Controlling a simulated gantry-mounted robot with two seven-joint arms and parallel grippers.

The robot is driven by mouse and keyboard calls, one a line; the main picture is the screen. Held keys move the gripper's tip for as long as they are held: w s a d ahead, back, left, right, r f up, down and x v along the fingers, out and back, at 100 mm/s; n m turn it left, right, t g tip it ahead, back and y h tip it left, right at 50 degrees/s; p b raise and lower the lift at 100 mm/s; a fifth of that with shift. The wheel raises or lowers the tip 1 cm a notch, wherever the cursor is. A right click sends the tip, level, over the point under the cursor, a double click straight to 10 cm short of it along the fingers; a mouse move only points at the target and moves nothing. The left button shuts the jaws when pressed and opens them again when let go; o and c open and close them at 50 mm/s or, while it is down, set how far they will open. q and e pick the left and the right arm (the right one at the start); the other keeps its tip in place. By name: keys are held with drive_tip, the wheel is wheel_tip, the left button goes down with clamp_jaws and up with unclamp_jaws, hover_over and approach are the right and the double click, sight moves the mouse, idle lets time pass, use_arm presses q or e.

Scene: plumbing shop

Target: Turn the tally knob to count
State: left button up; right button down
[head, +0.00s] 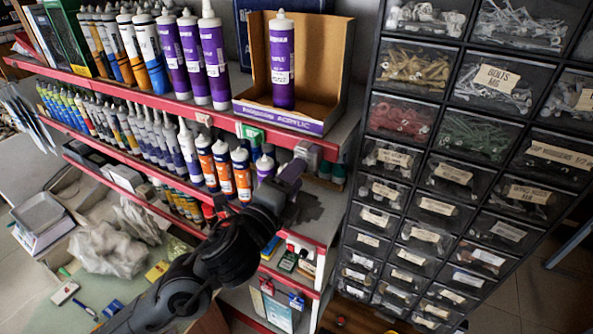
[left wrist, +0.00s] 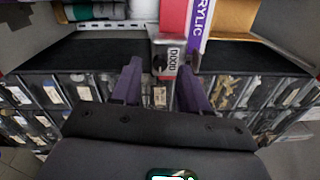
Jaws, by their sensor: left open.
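The tally counter (left wrist: 170,57) is a small light box with a row of digits that look like zeros. It sits at the front edge of a shelf. A dark round knob (left wrist: 194,62) shows at its right side in the left wrist view. In the head view the counter (head: 308,152) is at the right end of the red shelf edge, and its knob is too small to make out. My left gripper (head: 291,174) is open and empty just in front of and below the counter. In the left wrist view its fingers (left wrist: 160,76) point toward the counter, apart from it.
An open cardboard display box (head: 330,75) with one purple tube (head: 282,62) stands above the counter. Rows of sealant tubes (head: 150,50) fill the shelves at left. A tall cabinet of small drawers (head: 440,200) stands close at right. Open space lies before the shelf.

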use_arm(q)
drive_tip(key=shift+x, duration=0.75)
clamp_jaws()
drive_tip(key=n+p, duration=1)
drive_tip(key=n, duration=0.8)
drive_tip(key=shift+r+p, duration=0.15)
drive_tip(key=shift+p, duration=0.15)
